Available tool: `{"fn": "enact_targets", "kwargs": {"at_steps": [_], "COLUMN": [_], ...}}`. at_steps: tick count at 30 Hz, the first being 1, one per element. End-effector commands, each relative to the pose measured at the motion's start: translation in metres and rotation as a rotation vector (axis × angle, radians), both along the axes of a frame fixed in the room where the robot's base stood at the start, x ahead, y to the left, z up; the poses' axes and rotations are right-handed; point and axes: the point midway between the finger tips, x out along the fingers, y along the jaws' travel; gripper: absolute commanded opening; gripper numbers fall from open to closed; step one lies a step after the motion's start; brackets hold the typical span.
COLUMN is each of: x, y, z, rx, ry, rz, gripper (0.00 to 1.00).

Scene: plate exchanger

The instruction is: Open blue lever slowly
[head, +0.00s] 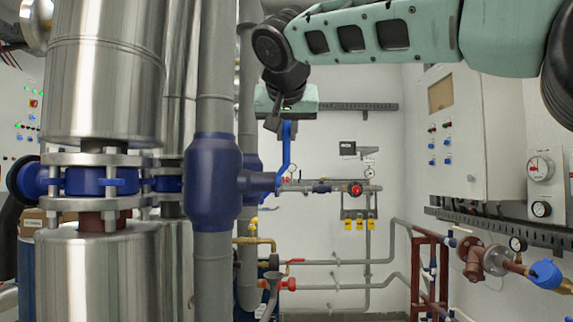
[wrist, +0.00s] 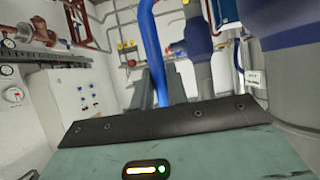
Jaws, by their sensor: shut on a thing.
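The blue lever (head: 286,147) rises from the stem of a blue valve body (head: 213,181) on a grey vertical pipe. Its upper end reaches up to my gripper (head: 279,122), which is shut on it. In the wrist view the blue lever (wrist: 152,50) runs upward from between the two dark fingers of my gripper (wrist: 158,86). The fingertips are partly hidden by the gripper body in the wrist view. The lever stands nearly upright in the head view.
Large steel cylinders (head: 105,90) stand at the left beside the grey pipe (head: 214,80). A control cabinet (head: 470,130) and gauges are on the right wall. Thin pipes with red and yellow valves (head: 355,189) run along the back wall. The middle right is free.

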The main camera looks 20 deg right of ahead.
Motion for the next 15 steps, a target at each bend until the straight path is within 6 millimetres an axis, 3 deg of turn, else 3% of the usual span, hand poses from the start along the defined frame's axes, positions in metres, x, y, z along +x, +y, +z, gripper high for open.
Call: {"fn": "enact_targets", "kwargs": {"at_steps": [1, 15], "x": [-0.005, -0.023], "y": [0.002, 0.007], "z": [-0.007, -0.002], "rx": [-0.005, -0.058], "ry": [-0.032, -0.189], "rz": [0.004, 0.001], "gripper": [0.0, 0.0]}}
